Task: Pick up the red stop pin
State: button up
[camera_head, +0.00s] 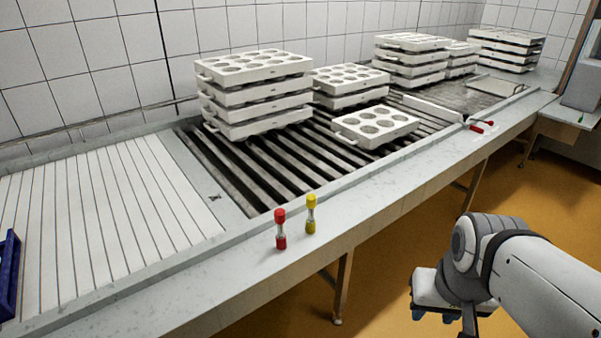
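The red stop pin (280,241) stands upright on the front ledge of the conveyor table. It has a red top and a red base with a pale metal middle. A similar yellow pin (311,226) stands upright just to its right, a small gap apart. My gripper (434,316) is at the lower right, in front of the table and over the floor, well away from the pins. Its blue-tipped fingers point down and are partly cut off by the picture's lower edge. I cannot tell whether they are open or shut.
Stacks of white moulds (258,96) stand on the rollers (240,172), with a single mould (376,133) nearer the ledge. A red-handled item (482,126) lies farther right on the ledge. A blue crate (8,275) is at the left edge. The ledge around the pins is clear.

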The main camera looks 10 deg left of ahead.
aim_at(279, 214)
jog(key=u, duration=0.75)
jog(key=i, duration=1.05)
jog(key=u, duration=0.75)
